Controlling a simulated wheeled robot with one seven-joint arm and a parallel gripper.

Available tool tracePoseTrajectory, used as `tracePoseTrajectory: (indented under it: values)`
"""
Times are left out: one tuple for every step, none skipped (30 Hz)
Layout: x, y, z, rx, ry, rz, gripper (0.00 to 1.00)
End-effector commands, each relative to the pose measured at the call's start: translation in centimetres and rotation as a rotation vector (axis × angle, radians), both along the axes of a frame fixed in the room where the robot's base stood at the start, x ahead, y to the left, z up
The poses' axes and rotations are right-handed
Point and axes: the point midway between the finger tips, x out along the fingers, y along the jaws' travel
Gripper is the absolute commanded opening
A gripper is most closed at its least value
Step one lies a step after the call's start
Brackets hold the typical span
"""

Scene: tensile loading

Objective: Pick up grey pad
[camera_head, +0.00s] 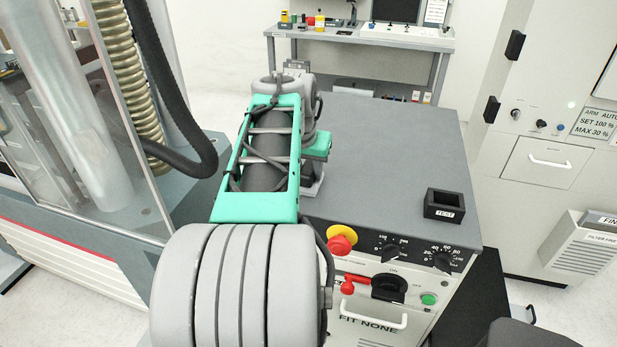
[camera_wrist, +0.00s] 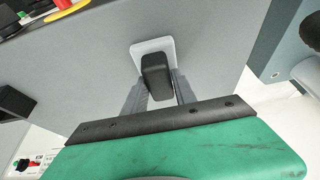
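In the wrist view, a pale grey rounded-square plate (camera_wrist: 139,51) lies on the grey worktop, with a dark grey block (camera_wrist: 157,76) standing on it. This looks like the grey pad, though I cannot tell whether plate and block are one piece. My gripper (camera_wrist: 160,82) is over it, with one finger on each side of the block. The fingers look open, with slim gaps beside the block. I cannot tell whether the fingertips touch it. In the head view my gripper (camera_head: 313,183) is low over the worktop, and my green arm link hides most of the pad.
A black box marked TEST (camera_head: 444,206) stands on the right of the grey worktop (camera_head: 385,150). A red knob (camera_head: 341,240) sits at the front edge. A clear-walled machine with a thick column (camera_head: 75,120) stands at left. The worktop's right half is mostly free.

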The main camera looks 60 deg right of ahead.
Motion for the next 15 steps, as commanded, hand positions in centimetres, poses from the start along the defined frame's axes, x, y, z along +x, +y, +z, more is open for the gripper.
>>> tracePoseTrajectory:
  values:
    - [0.01,0.01,0.01,0.0,0.0,0.0,0.28]
    - [0.01,0.01,0.01,0.0,0.0,0.0,0.25]
    - [0.01,0.01,0.01,0.0,0.0,0.0,0.22]
    - [0.01,0.01,0.01,0.0,0.0,0.0,0.2]
    - [0.01,0.01,0.01,0.0,0.0,0.0,0.17]
    - [0.01,0.01,0.01,0.0,0.0,0.0,0.14]
    - [0.01,0.01,0.01,0.0,0.0,0.0,0.11]
    - [0.01,0.01,0.01,0.0,0.0,0.0,0.09]
    - [0.02,0.01,0.02,0.0,0.0,0.0,0.06]
    - [0.02,0.02,0.01,0.0,0.0,0.0,0.03]
    - [0.02,0.02,0.01,0.0,0.0,0.0,0.01]
    - [0.02,0.02,0.01,0.0,0.0,0.0,0.0]
    - [0.02,0.01,0.02,0.0,0.0,0.0,0.0]
    - [0.02,0.01,0.02,0.0,0.0,0.0,0.0]
    - [0.02,0.01,0.02,0.0,0.0,0.0,0.0]
